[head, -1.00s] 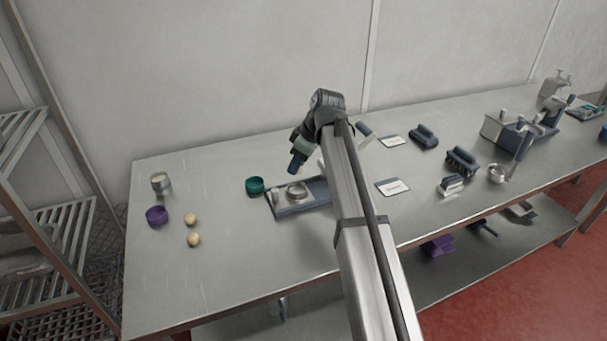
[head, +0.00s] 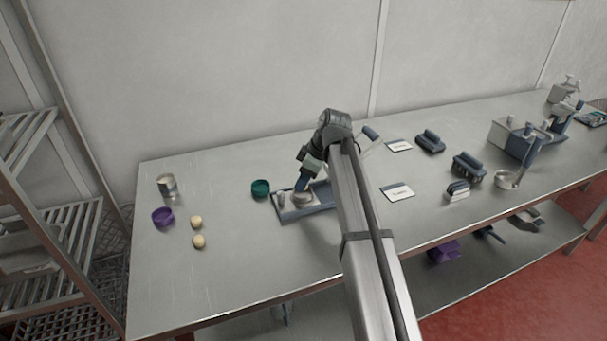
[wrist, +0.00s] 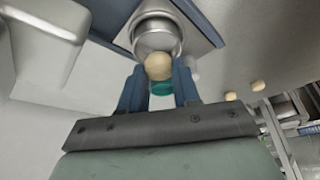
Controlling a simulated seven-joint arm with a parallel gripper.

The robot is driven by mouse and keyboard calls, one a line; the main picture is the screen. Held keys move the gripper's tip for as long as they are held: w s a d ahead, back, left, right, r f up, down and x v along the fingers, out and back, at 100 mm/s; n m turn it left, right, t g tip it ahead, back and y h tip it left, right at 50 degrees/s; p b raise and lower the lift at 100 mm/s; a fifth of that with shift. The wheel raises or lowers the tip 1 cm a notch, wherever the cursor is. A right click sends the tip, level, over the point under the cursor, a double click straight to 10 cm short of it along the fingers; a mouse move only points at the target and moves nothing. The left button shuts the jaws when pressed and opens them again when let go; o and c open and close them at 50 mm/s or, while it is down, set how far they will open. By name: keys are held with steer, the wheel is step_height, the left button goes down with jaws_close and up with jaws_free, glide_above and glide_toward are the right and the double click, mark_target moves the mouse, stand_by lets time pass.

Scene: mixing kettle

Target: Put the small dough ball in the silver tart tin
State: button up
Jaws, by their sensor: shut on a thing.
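My gripper (wrist: 160,90) is shut on a small pale dough ball (wrist: 158,66), held between its two blue fingertips. In the wrist view the ball overlaps the near rim of the round silver tart tin (wrist: 162,35). I cannot tell whether the ball touches the tin. In the head view my gripper (head: 300,187) points down at the silver tin (head: 304,199), which sits on a blue-edged tray (head: 288,217). The held ball cannot be made out there.
A teal bowl (head: 261,188) stands just left of the tray. Further left are a purple bowl (head: 163,217), a metal can (head: 167,185) and two dough balls (head: 196,221). Cards, brushes and other tools lie to the right. The front left of the table is clear.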

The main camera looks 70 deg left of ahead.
steer(key=shift+f, duration=0.5)
stand_by(0.8)
steer(key=o, duration=1.1)
steer(key=shift+o, duration=0.4)
steer(key=o, duration=0.4)
steer(key=shift+c, duration=0.2)
steer(key=shift+r, duration=0.1)
steer(key=shift+r, duration=3.45)
